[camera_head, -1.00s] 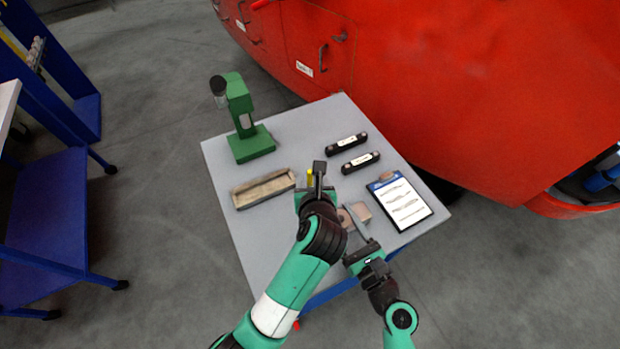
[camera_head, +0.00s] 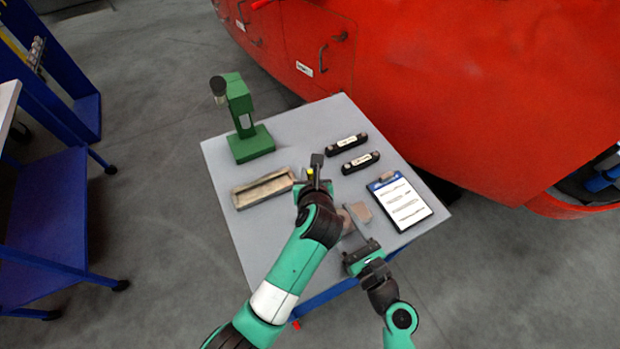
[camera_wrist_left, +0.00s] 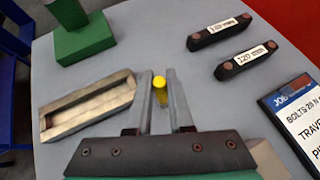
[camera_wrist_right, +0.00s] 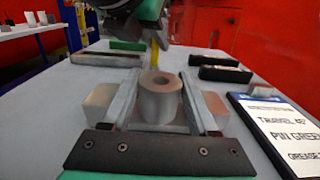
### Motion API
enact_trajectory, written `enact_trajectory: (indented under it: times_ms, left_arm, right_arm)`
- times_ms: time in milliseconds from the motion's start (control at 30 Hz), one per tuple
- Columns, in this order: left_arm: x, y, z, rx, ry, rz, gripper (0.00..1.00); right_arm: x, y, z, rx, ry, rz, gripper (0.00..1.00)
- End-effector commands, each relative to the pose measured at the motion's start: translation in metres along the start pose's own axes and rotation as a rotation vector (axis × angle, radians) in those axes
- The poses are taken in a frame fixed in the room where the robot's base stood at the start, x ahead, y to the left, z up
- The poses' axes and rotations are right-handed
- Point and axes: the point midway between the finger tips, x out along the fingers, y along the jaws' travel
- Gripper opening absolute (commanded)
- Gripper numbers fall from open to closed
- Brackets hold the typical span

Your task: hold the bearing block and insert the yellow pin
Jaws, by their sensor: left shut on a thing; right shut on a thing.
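The yellow pin (camera_head: 310,172) is upright between the fingers of my left gripper (camera_head: 315,170), which is shut on it; it also shows in the left wrist view (camera_wrist_left: 160,84). The bearing block (camera_wrist_right: 160,97), a grey-brown cylinder with a hole in its top, sits between the fingers of my right gripper (camera_wrist_right: 159,90), which is shut on it. In the right wrist view the pin (camera_wrist_right: 155,53) hangs behind the block, apart from it, under my left gripper. In the head view the block is partly hidden by my left arm.
Pale blocks (camera_wrist_right: 98,104) stand outside the right gripper's fingers. A shallow tray (camera_wrist_left: 60,119) lies left of the pin, with a green press-like stand (camera_head: 250,143) behind. Two black labelled bars (camera_head: 360,162) and a clipboard (camera_head: 401,203) lie to the right.

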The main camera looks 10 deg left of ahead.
Motion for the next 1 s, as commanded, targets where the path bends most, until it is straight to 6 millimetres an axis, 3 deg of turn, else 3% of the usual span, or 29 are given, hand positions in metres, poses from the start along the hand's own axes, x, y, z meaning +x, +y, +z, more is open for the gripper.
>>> enact_trajectory:
  times_ms: [267,700,1000]
  left_arm:
    - [-0.003,0.0,0.005,-0.001,-0.003,-0.001,0.0]
    - [-0.051,0.0,0.076,-0.002,-0.004,-0.001,0.0]
    - [-0.058,0.006,0.08,-0.014,0.016,0.025,0.0]
  right_arm:
    - [0.0,0.0,0.0,0.0,0.0,0.0,0.0]
    - [0.0,0.0,0.0,0.0,0.0,0.0,0.0]
    - [0.0,0.0,0.0,0.0,0.0,0.0,0.0]
